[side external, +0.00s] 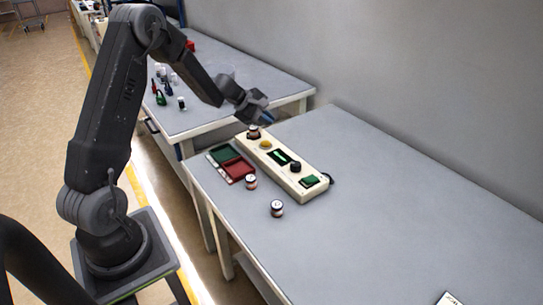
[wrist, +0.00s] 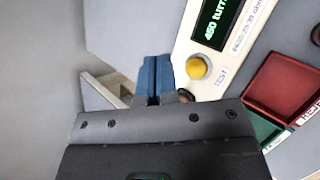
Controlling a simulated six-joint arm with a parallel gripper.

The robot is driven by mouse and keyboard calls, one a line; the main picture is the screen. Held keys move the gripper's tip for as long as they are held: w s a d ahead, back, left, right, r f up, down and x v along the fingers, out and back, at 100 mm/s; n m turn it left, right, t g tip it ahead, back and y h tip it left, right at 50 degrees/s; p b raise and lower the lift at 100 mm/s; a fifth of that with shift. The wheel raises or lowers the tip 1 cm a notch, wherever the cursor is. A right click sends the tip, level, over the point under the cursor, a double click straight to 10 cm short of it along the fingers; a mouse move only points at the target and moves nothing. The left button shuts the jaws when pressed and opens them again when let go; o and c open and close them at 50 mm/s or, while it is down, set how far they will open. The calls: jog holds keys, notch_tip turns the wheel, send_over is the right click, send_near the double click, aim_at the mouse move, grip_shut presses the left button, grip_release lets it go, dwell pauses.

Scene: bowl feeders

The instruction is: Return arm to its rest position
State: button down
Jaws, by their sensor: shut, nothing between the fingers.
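My gripper (side external: 264,116) is above the far end of a cream control box (side external: 278,163) on the near table. In the wrist view the blue fingers of my gripper (wrist: 152,99) are together with nothing between them. The box carries a yellow button (wrist: 196,67), a green-lit display (wrist: 213,22) and a green switch (side external: 310,181).
Green (side external: 225,153) and red (side external: 238,168) trays lie beside the box. A far table (side external: 215,118) holds small bottles. A wall runs behind.

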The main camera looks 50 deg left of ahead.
jog(key=s+d+r+m+g, duration=0.1)
jog(key=s+d+r+m, duration=0.4)
jog(key=d+r, duration=0.3)
jog(key=s+d+r+m+g, duration=0.2)
jog(key=s+d+r+m, duration=0.3)
jog(key=d, duration=0.4)
jog(key=s+d+r+m+y, duration=0.1)
jog(key=s+d+m+y, duration=0.1)
jog(key=s+m, duration=0.3)
jog(key=s+d+r+m+y, duration=0.2)
jog(key=s+d+m, duration=0.2)
jog(key=s, duration=1)
jog(key=shift+s+r+m, duration=0.2)
jog(key=shift+s+m, duration=0.1)
jog(key=shift+m, duration=0.9)
